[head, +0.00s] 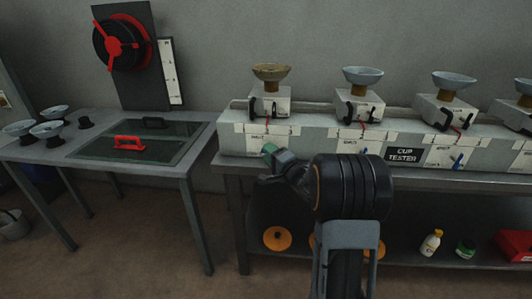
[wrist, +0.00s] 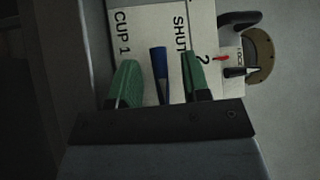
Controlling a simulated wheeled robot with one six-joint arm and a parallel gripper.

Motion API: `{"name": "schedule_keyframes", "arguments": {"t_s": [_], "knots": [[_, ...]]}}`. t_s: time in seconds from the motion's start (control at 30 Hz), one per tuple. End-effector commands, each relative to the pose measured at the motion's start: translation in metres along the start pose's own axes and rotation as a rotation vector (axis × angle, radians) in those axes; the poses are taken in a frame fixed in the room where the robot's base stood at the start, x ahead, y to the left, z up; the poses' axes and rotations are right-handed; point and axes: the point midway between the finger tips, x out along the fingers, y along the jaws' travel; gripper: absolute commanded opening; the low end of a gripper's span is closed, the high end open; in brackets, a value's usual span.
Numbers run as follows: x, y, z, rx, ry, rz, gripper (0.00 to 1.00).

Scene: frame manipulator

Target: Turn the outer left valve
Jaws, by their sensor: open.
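The outer left valve shows in the wrist view as a blue handle (wrist: 159,64) on a white plate lettered "CUP 1" and "SHUT". My gripper (wrist: 160,78) is open, with one green finger on each side of the blue handle. I see a gap between each finger and the handle, and cannot tell how deep the fingers reach around it. In the head view my gripper (head: 270,150) is at the front of the cup tester's left end (head: 235,142). There it hides the blue handle.
Several cups on stands line the bench, the leftmost cup (head: 272,72) brownish. A small red lever (wrist: 222,58) lies right of the plate in the wrist view. Another blue handle (head: 457,160) is farther right. A side table (head: 60,150) with a red handle (head: 129,142) stands left.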

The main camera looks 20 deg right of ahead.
Motion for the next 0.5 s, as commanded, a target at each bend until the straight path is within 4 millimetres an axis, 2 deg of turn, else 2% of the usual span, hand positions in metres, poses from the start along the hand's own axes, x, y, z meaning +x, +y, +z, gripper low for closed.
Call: {"name": "schedule_keyframes", "arguments": {"t_s": [0.2,0.5], "knots": [[0.016,0.000,0.000,0.000,0.000,0.000,0.43],[0.019,0.000,0.000,0.001,0.000,0.000,0.43]]}}
